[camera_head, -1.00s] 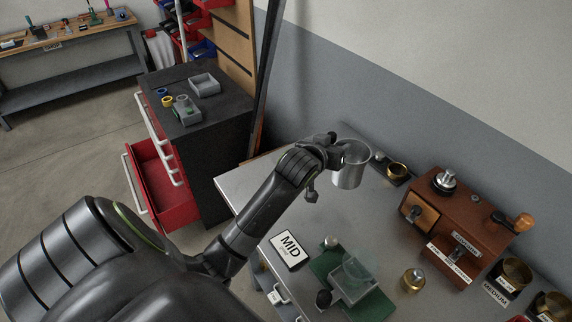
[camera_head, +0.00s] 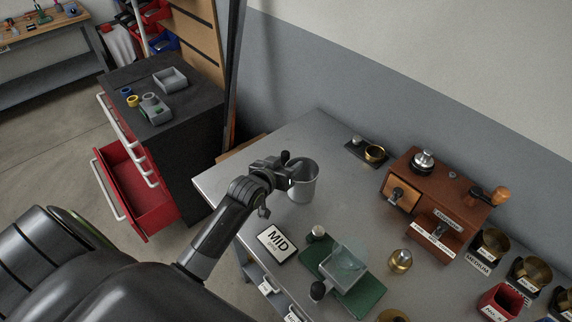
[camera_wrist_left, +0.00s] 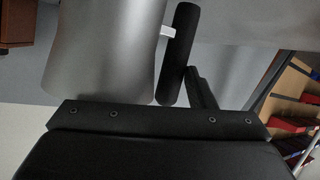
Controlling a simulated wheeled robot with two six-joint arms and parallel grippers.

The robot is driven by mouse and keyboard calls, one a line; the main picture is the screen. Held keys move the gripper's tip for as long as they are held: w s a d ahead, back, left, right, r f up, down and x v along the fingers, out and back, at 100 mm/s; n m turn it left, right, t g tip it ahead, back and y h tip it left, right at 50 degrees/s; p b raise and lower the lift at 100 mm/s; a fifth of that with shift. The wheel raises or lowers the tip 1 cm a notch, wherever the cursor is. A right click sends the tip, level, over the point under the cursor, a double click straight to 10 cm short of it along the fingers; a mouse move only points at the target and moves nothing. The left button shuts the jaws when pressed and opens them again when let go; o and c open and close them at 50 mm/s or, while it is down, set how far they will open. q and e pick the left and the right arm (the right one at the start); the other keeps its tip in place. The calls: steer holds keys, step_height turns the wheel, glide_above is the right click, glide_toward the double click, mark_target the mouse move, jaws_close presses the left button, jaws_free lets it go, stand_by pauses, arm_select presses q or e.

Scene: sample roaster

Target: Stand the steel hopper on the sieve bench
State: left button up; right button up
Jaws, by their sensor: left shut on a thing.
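The steel hopper (camera_head: 304,184) is a plain, upright silver cup over the left part of the grey bench (camera_head: 335,145). My left gripper (camera_head: 284,174) is shut on the hopper's side, at its dark handle. In the left wrist view the hopper (camera_wrist_left: 103,48) fills the upper left, with the black handle (camera_wrist_left: 178,55) beside it. Whether its base touches the bench top or hangs just above it I cannot tell. Brass sieves (camera_head: 488,245) stand at the bench's right. My right gripper is not in view.
A MID card (camera_head: 277,243) and a green mat (camera_head: 366,297) with a clear-topped box (camera_head: 346,266) lie in front. A wooden grinder (camera_head: 436,195) is at right. Bare bench surrounds the hopper. A red drawer (camera_head: 140,190) stands open.

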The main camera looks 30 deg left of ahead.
arm_select(q)
steer(key=shift+f, duration=0.2)
steer(key=o, duration=1.1)
steer(key=shift+c, duration=0.2)
steer(key=shift+s+r, duration=0.1)
steer(key=v, duration=1.2)
steer(key=shift+b, duration=0.35)
